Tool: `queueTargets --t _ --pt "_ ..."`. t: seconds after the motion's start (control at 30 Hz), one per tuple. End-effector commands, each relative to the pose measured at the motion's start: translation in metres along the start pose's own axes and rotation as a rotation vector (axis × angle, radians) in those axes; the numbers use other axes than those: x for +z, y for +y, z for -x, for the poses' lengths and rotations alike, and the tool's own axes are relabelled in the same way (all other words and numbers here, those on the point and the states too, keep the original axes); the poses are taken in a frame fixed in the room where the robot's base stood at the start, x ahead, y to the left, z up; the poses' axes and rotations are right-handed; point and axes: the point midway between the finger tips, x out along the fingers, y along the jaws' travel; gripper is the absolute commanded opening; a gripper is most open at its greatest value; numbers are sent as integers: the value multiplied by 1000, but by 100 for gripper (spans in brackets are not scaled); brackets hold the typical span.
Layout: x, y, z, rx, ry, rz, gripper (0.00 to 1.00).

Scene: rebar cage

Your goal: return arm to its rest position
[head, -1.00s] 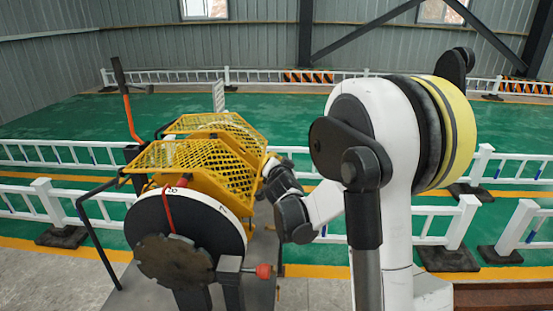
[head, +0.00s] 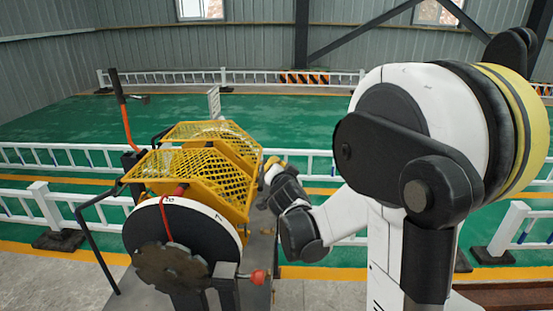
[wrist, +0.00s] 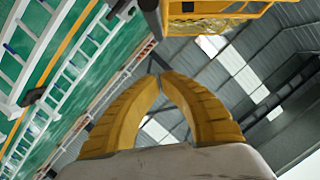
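My arm fills the right half of the head view, its bent links reaching left to the right side of a yellow-caged machine (head: 205,165). My gripper (wrist: 162,75) shows in the wrist view as two yellow ribbed fingers with their tips together and nothing visible between them. In the head view my wrist stands close beside the cage's right side, and the gripper is mostly hidden behind the wrist. I cannot tell there whether it touches the cage. The wrist view shows part of the yellow cage (wrist: 215,8) above the fingers, apart from them.
White fences (head: 60,158) cross the green floor (head: 300,125) behind. The far floor is open.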

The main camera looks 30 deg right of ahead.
Motion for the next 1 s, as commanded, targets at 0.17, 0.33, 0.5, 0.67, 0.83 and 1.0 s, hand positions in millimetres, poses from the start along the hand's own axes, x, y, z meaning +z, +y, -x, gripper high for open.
queueTargets --t 0.17,0.33,0.5,0.67,0.83,1.0 --pt "-1 -1 29 -1 0 0 0" --pt "0 0 39 0 0 1 0" --pt "1 0 42 4 -4 7 0" --pt "10 0 66 48 -63 88 0" --pt "44 8 128 107 -246 289 0" --pt "95 22 208 82 -495 521 0"
